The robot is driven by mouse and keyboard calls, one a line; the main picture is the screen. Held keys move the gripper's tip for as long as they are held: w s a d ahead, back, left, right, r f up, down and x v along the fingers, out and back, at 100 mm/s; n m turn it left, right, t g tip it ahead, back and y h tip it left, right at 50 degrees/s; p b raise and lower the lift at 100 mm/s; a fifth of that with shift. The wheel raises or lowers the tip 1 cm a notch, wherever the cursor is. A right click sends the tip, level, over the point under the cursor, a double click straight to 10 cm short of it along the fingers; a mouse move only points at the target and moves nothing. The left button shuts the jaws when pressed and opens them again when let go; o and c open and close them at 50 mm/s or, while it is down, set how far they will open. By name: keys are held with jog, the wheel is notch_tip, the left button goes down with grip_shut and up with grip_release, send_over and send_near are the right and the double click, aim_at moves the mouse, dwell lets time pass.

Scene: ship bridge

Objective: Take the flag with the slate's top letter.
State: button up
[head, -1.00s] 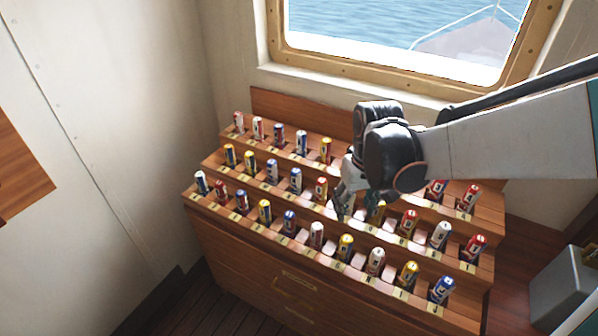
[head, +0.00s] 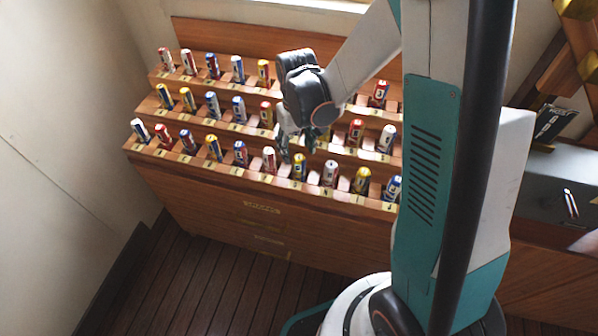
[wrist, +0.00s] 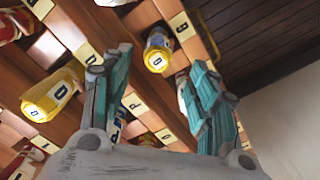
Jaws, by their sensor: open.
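Rolled signal flags stand in slots on a stepped wooden rack (head: 250,182), with small letter labels in front. My gripper (head: 297,152) is open and empty over the middle of the lower rows. In the wrist view its teal fingers (wrist: 158,88) are spread. A yellow-ended flag (wrist: 158,52) shows beyond and between them, apart from both. Another yellow-ended flag (wrist: 50,95) is left of the fingers. A dark slate (head: 552,122) stands at the right in the head view. It has white writing that seems to read "HOIST"; its letters below are too small to read.
A grey surface (head: 545,170) lies below the slate, with a small red and white rolled item (head: 570,204) on it. My column and arm hide the rack's right end. The plank floor (head: 200,275) before the rack is clear.

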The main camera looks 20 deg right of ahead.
aim_at(299, 157)
jog(key=shift+s+d+f+b, duration=0.15)
jog(key=shift+f+b, duration=0.5)
jog(key=shift+f, duration=0.7)
jog(key=shift+d+f+b, duration=0.1)
jog(key=shift+f+b, duration=0.5)
jog(key=shift+f, duration=0.7)
grip_shut()
